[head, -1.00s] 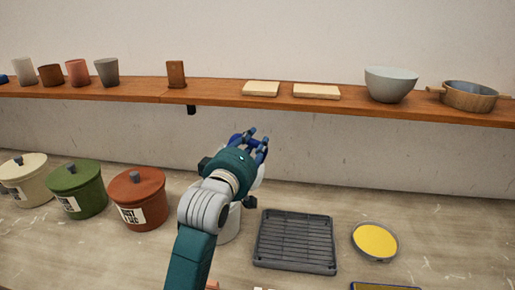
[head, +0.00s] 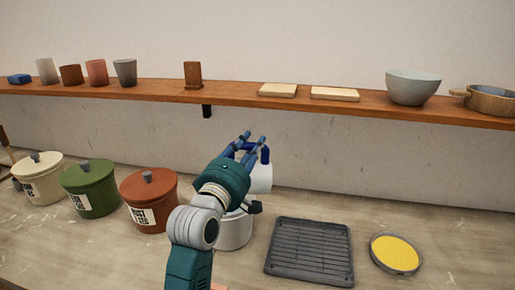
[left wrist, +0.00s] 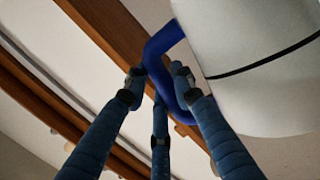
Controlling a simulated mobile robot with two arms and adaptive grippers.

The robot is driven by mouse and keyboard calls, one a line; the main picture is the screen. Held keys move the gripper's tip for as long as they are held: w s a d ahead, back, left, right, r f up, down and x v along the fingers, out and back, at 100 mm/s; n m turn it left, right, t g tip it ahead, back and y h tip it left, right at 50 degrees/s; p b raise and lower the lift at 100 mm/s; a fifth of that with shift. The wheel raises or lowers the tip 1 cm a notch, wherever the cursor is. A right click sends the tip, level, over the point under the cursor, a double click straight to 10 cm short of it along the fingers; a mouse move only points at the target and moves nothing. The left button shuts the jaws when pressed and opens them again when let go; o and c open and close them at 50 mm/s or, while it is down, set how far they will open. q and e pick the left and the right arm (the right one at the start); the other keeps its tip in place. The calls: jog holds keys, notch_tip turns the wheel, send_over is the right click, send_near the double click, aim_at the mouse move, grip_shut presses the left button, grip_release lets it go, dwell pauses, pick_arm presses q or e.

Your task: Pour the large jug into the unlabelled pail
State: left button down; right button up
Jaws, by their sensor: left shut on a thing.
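My left gripper (head: 252,142) is shut on the blue handle of a white jug, and the handle shows between the fingers in the left wrist view. The jug is above the pail's back right side. My right gripper is not in view.
Lidded, labelled pails in red (head: 149,202), green (head: 90,190) and cream (head: 38,180) stand left. A dark rack (head: 311,252) and a yellow-topped round dish (head: 396,253) lie right. A wooden shelf (head: 230,90) with cups and bowls runs behind.

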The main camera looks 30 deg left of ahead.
pick_arm(q)
jog(key=shift+s+a+r+n+t+y, duration=0.15)
jog(key=shift+s+a+r+n, duration=0.15)
jog(key=shift+a+n, duration=0.25)
jog(key=shift+s+a+r+n+t+y, duration=0.1)
jog(key=shift+s+a+r+n+t, duration=0.1)
jog(key=shift+s+a+n, duration=0.25)
jog(key=shift+s+a+r+n+t+y, duration=0.15)
jog(key=shift+s+a+r+n, duration=0.05)
jog(key=shift+a+n, duration=0.35)
jog(key=shift+s+a+r+n+t+y+b, duration=0.15)
jog(key=shift+s+a+n+y, duration=0.15)
jog(key=shift+a+n, duration=0.3)
jog(key=shift+s+a+r+n+t+y+b, duration=0.1)
jog(key=shift+s+a+n+y, duration=0.2)
jog(key=shift+a+n, duration=0.3)
jog(key=shift+s+a+r+n+t+y+b, duration=0.1)
jog(key=shift+s+a+n+t+y+b, duration=0.1)
jog(key=shift+s+a+n, duration=0.3)
jog(key=shift+a, duration=0.15)
dwell(0.5)
